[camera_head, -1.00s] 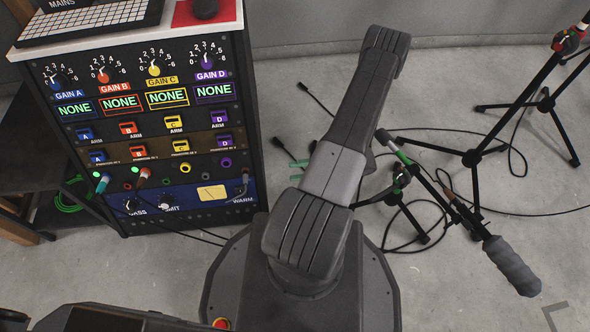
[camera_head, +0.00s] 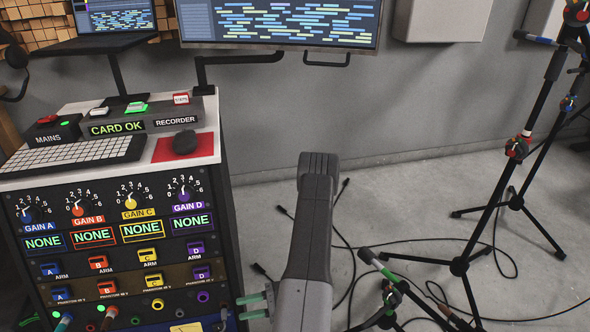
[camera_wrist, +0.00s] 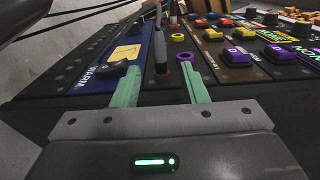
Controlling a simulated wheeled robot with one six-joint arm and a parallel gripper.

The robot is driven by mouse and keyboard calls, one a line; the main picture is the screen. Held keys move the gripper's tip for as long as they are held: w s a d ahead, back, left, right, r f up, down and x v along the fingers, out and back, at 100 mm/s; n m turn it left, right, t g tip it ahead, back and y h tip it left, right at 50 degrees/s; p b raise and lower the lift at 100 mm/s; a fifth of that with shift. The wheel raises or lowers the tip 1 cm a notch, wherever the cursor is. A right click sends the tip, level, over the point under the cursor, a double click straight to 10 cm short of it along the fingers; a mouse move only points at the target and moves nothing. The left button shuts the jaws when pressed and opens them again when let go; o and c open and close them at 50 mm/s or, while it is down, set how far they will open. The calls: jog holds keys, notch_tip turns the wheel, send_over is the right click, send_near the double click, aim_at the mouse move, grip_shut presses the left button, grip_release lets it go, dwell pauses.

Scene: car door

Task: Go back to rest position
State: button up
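My gripper (camera_head: 254,306) shows at the bottom of the head view, just right of the rack's front, partly behind my arm. In the wrist view its two green fingers (camera_wrist: 158,80) stand apart with nothing clamped between them. Beyond them is the rack's sloping control panel (camera_wrist: 235,73). A grey cable plug (camera_wrist: 161,52) stands in the panel beyond the gap between the fingers. A purple-ringed socket (camera_wrist: 185,57) lies near the right fingertip. I cannot tell whether the fingers touch the panel.
The control rack (camera_head: 118,240) stands at the left, with a keyboard (camera_head: 75,153) and mouse (camera_head: 184,142) on top. A monitor (camera_head: 290,22) is behind. Microphone stands (camera_head: 487,205) and loose cables occupy the floor at the right. Some bare floor (camera_head: 400,195) shows near the wall.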

aim_at(226, 314)
jog(key=shift+b+x, duration=0.4)
jog(key=shift+x, duration=1.7)
jog(key=p+v, duration=0.3)
jog(key=v, duration=1)
jog(key=x, duration=0.4)
jog(key=b+x, duration=0.1)
jog(key=x, duration=0.3)
jog(key=s+r+x, duration=0.1)
jog(key=x, duration=0.4)
jog(key=shift+s+d, duration=0.15)
jog(key=shift+f, duration=0.15)
